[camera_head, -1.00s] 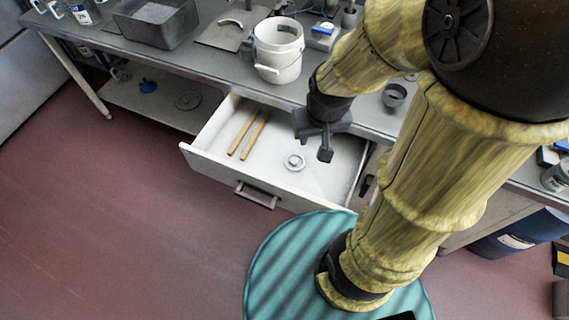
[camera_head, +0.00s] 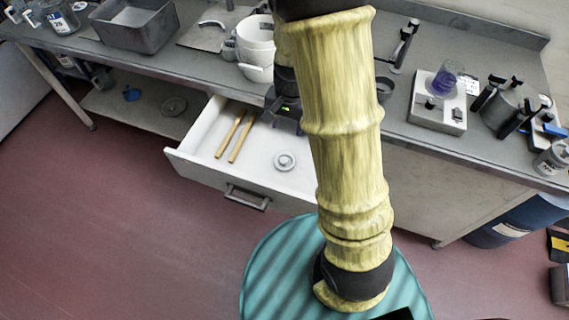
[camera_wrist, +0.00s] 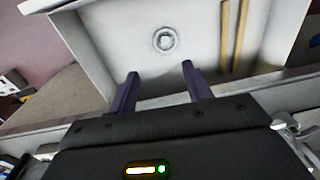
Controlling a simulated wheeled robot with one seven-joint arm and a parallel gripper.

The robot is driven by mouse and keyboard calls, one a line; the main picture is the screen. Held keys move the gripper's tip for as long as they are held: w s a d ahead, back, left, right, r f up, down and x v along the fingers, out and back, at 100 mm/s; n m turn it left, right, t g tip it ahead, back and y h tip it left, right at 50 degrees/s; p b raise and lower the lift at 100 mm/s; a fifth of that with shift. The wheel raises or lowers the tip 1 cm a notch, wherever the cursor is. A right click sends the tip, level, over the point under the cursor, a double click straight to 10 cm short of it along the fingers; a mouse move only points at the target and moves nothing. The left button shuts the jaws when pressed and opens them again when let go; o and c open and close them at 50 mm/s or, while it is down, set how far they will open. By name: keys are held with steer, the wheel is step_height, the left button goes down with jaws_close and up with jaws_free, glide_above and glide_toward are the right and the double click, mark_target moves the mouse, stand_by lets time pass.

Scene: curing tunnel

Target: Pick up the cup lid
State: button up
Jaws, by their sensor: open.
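The cup lid (camera_head: 285,161), a small round grey-white disc with a raised ring, lies flat on the floor of the open white drawer (camera_head: 201,151). In the wrist view the lid (camera_wrist: 165,40) lies beyond my fingertips, roughly centred between them, with a clear gap. My gripper (camera_wrist: 158,72) is open and empty, its two dark fingers apart. In the head view my gripper (camera_head: 286,122) is near the back of the drawer, partly hidden by my arm.
Two wooden sticks (camera_head: 236,136) lie in the drawer left of the lid. Above the drawer is a grey bench with a white bucket (camera_head: 257,45), a grey tub (camera_head: 133,22) and a device with a purple beaker (camera_head: 438,100). The drawer floor around the lid is clear.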

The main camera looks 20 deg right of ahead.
steer(key=w+f+m, duration=0.3)
steer(key=w+f, duration=0.1)
steer(key=f, duration=0.1)
steer(key=shift+w+f+g+b, duration=0.2)
steer(key=shift+f+g+b, duration=0.1)
steer(key=shift+b, duration=0.1)
steer(key=shift+a, duration=0.1)
glide_above(284, 160)
steer(key=f, duration=1.2)
steer(key=shift+w+a+f+b, duration=0.1)
steer(key=shift+w+a+b, duration=0.05)
steer(key=shift+w+b, duration=0.15)
steer(key=shift+s, duration=0.1)
step_height(284, 160, down, 5)
steer(key=shift+s+f, duration=0.1)
steer(key=shift+s, duration=0.05)
steer(key=shift+c, duration=0.4)
